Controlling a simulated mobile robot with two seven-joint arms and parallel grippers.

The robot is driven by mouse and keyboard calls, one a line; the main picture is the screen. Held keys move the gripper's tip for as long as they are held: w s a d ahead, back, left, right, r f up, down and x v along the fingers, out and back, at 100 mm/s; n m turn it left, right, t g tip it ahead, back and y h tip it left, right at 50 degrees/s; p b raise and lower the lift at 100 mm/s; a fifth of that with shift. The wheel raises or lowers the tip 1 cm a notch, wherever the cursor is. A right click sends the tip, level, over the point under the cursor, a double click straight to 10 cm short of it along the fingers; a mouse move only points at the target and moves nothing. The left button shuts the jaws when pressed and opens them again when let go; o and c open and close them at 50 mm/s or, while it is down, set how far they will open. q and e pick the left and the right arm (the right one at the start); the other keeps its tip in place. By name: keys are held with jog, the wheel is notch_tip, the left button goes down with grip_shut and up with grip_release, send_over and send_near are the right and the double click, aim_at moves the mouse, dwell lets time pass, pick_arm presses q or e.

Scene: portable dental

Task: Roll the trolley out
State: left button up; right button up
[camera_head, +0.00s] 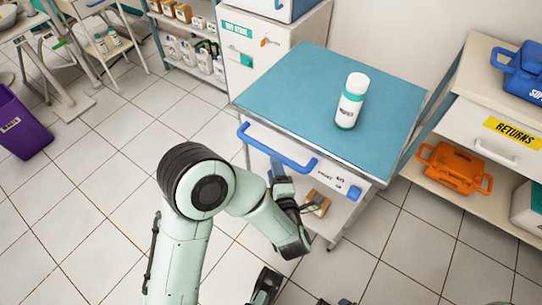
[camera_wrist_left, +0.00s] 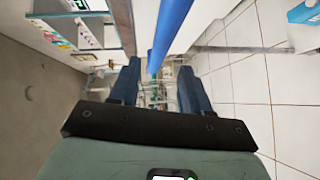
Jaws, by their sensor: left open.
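The trolley (camera_head: 300,85) has a flat blue top, pale sides and a blue bar handle (camera_head: 285,150) along its near side. A white bottle with a green band (camera_head: 351,100) stands upright on the top. My left gripper (camera_head: 277,168) is at the handle, partly hidden by my own wrist. In the left wrist view my left gripper (camera_wrist_left: 158,84) is open, and the blue handle (camera_wrist_left: 170,30) runs lengthwise between its fingers as seen there. I cannot tell whether the fingers touch it.
A shelf unit with a returns drawer (camera_head: 495,130) and an orange case (camera_head: 455,168) stands close on the trolley's right. A white cabinet (camera_head: 265,30) is behind it. A purple bin (camera_head: 22,125) is at far left. The tiled floor (camera_head: 110,185) on the left is open.

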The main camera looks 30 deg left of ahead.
pick_arm(q)
jog(key=v, duration=0.6)
jog(key=shift+s+d+p, duration=0.25)
jog(key=shift+s+p, duration=0.05)
pick_arm(e)
jog(key=shift+w+a+r+t, duration=0.1)
jog(key=shift+w+r+t, duration=0.2)
jog(key=shift+w+r, duration=0.45)
jog(key=shift+s, duration=0.1)
